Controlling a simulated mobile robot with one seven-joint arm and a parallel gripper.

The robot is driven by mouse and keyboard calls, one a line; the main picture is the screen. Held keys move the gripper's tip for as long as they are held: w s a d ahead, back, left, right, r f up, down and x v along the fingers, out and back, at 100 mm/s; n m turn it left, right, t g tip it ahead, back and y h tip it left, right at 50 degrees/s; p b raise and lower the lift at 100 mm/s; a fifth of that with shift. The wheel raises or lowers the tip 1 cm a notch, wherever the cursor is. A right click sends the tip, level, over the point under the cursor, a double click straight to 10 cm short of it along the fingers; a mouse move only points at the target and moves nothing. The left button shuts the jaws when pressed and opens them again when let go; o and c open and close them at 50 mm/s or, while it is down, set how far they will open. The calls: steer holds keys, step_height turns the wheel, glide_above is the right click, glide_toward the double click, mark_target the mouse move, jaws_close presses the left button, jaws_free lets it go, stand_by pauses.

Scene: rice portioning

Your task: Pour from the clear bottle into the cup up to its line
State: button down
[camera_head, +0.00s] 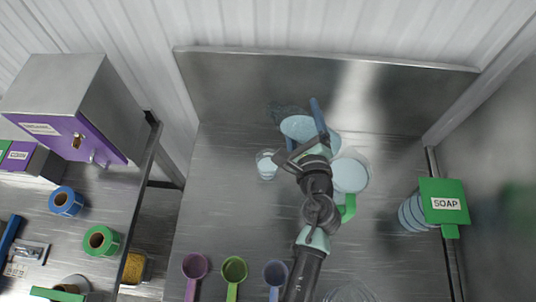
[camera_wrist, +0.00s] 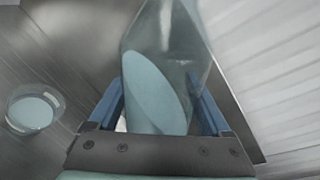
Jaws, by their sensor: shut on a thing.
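My gripper (camera_head: 305,135) is shut on the clear bottle (camera_head: 292,124), above the back part of the steel counter. In the wrist view the bottle (camera_wrist: 165,50) stands between my blue fingers (camera_wrist: 158,105). Its pale blue contents have a slanted surface, so the bottle looks tilted. The small clear cup (camera_head: 266,165) stands upright on the counter, left of my gripper. The cup also shows at the left of the wrist view (camera_wrist: 35,110), with pale contents inside. I cannot make out its line, and no stream is visible.
A pale jug with a green handle (camera_head: 348,208) stands right of my arm. Purple (camera_head: 194,266), green (camera_head: 234,270) and blue (camera_head: 275,271) scoops lie in front. A green SOAP holder (camera_head: 444,202) is at the right. A steel back wall (camera_head: 240,90) rises behind.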

steer(key=shift+d+r+n+h+p, duration=0.4)
steer(key=shift+d+r+n+p, duration=0.3)
steer(key=shift+n, duration=0.5)
stand_by(3.3)
steer(key=shift+d+f+n+h+b, duration=0.2)
steer(key=shift+f+n+h+b, duration=0.3)
steer(key=shift+f+n+b, duration=0.6)
stand_by(2.4)
